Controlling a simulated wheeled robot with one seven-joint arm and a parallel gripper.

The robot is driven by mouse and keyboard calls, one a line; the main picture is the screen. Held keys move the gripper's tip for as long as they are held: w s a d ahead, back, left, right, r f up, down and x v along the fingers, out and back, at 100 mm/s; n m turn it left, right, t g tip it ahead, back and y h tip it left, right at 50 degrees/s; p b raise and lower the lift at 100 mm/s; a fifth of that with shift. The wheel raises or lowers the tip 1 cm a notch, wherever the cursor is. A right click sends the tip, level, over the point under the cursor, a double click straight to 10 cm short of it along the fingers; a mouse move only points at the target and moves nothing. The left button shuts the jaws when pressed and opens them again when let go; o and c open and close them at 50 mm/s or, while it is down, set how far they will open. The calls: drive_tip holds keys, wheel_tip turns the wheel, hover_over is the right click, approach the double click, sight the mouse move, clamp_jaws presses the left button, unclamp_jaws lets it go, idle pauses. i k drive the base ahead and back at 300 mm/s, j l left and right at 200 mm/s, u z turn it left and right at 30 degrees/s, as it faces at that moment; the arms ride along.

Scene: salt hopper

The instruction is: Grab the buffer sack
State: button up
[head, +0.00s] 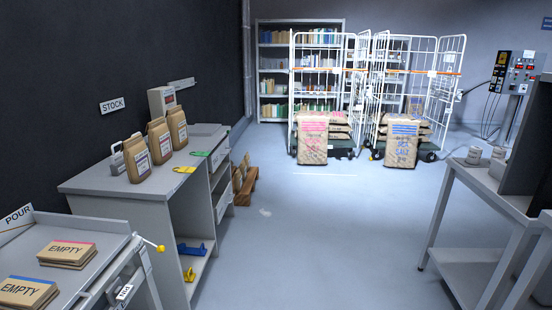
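No sack in the head view carries a label I can read as "buffer". A large brown sack with a pink band (313,138) stands upright at the front of the left cage trolley. A similar sack with a blue band (402,142) stands at the front of the right cage trolley. More sacks lie stacked behind each. Three smaller brown paper bags stand upright on the grey counter at left: a near one (137,158), a middle one (159,141) and a far one (177,127). Their small labels are too small to read. My gripper is not in view.
Flat sacks marked EMPTY, one pink-edged (67,254) and one blue-edged (27,292), lie on the POUR bench at lower left. The grey counter (95,185) stands beyond. A grey table (490,185) is at right. The floor between (310,235) is clear.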

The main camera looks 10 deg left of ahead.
sight(136, 156)
drive_tip(key=i, duration=1.85)
drive_tip(key=i+u, duration=0.35)
drive_tip(key=i+l+u, duration=0.2)
drive_tip(key=i+u, duration=0.15)
drive_tip(key=i, duration=0.2)
drive_tip(key=i+l+u, duration=0.3)
drive_tip(key=i, duration=0.15)
drive_tip(key=i+l+u, duration=0.3)
drive_tip(key=u, duration=0.15)
drive_tip(key=i+l+u, duration=0.25)
drive_tip(key=u, duration=0.2)
drive_tip(key=i+l+u, duration=0.15)
drive_tip(key=l+u, duration=0.3)
drive_tip(key=i+l+u, duration=0.1)
drive_tip(key=l+u, duration=0.35)
drive_tip(key=l, duration=0.15)
